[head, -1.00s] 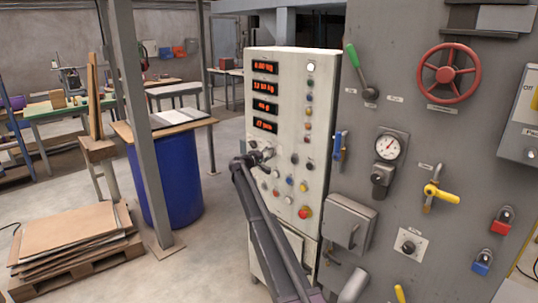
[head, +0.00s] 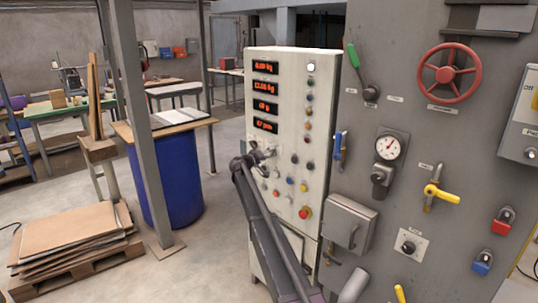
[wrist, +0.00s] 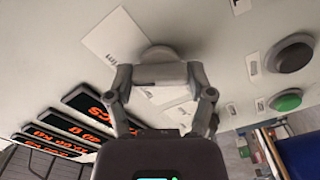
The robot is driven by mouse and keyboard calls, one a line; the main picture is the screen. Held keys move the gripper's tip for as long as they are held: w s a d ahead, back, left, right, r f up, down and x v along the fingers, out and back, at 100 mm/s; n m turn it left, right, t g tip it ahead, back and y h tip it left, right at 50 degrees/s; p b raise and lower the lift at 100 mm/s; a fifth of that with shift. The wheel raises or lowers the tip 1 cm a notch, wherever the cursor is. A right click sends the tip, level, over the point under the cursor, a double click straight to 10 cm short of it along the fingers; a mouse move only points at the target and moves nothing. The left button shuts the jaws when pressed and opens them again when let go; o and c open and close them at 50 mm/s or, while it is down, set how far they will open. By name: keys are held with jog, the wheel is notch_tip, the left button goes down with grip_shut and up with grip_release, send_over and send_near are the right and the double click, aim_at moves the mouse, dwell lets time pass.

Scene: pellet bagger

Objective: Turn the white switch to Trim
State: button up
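In the head view my gripper (head: 254,157) is at the left part of the control panel (head: 286,75), below the red displays. The switch's pointing direction cannot be made out.
Red number displays (head: 265,87) are just above my gripper. Buttons and knobs, including a red button (head: 305,212), lie to its right and below. The grey machine (head: 440,140) with levers and a red handwheel (head: 449,73) stands right.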

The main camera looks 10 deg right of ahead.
jog(key=o, duration=0.4)
jog(key=shift+d, duration=0.1)
jog(key=shift+c, duration=0.2)
jog(key=v, duration=1.2)
